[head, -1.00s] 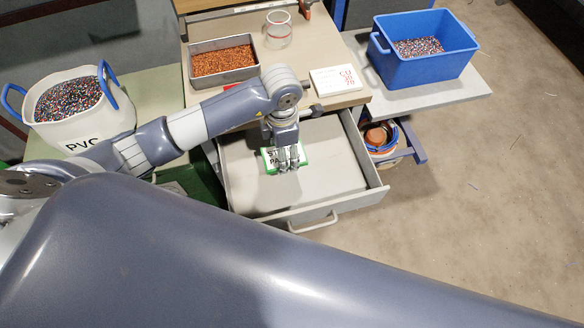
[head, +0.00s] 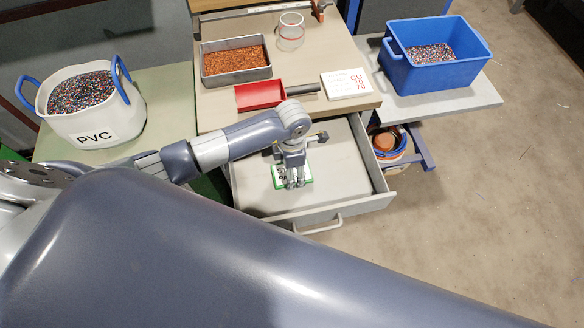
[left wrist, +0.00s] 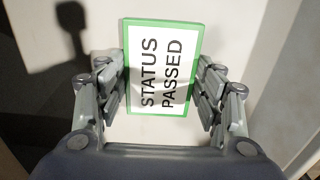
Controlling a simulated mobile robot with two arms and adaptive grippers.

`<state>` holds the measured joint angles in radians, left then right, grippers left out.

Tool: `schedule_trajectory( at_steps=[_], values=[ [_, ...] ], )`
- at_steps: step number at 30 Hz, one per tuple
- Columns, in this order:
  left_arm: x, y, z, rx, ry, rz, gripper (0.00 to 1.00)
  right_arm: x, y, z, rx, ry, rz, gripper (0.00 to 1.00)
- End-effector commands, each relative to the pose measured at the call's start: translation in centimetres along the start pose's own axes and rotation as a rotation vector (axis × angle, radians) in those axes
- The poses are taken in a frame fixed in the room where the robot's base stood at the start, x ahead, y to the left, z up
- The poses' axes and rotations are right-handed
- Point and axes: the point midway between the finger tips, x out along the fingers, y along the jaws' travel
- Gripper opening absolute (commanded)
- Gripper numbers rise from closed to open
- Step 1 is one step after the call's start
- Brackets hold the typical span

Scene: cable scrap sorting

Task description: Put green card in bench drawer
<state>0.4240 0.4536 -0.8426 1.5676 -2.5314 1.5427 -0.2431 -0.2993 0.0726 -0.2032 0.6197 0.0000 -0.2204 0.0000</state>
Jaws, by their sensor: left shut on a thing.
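The green card (left wrist: 162,68) has a green border and reads "STATUS PASSED". In the left wrist view it sits between the two fingers of my left gripper (left wrist: 163,88), which is shut on its sides. In the head view my left gripper (head: 293,184) points down inside the open bench drawer (head: 340,160), and the card (head: 307,173) shows partly behind the fingers. The drawer is pulled out and otherwise bare. I cannot tell whether the card touches the drawer floor. My right gripper is not in view.
On the bench top (head: 310,65) are a metal tray of copper granules (head: 235,61), a red scoop (head: 260,95), a glass jar (head: 291,30) and a white CU card (head: 346,84). A blue bin (head: 435,55) stands right, a PVC bag (head: 85,105) left.

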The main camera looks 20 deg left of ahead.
Motion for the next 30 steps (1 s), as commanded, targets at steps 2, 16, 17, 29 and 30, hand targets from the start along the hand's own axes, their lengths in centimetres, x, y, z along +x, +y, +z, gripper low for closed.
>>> schedule_trajectory(
  at_steps=[2,16,17,29,30],
  values=[
    [0.2,0.0,0.0,0.000,0.000,0.000,0.69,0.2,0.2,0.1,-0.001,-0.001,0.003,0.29],
    [-0.1,0.0,0.0,0.000,0.001,0.000,0.82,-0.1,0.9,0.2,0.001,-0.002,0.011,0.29],
    [-0.2,0.0,0.0,0.000,0.001,0.000,0.82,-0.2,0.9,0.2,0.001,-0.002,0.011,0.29],
    [-7.7,0.2,0.1,0.002,-0.003,0.006,0.82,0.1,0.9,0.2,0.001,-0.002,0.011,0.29],
    [-8.4,0.2,0.0,0.002,-0.002,0.004,0.82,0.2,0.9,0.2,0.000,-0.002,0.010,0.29]
  ],
)
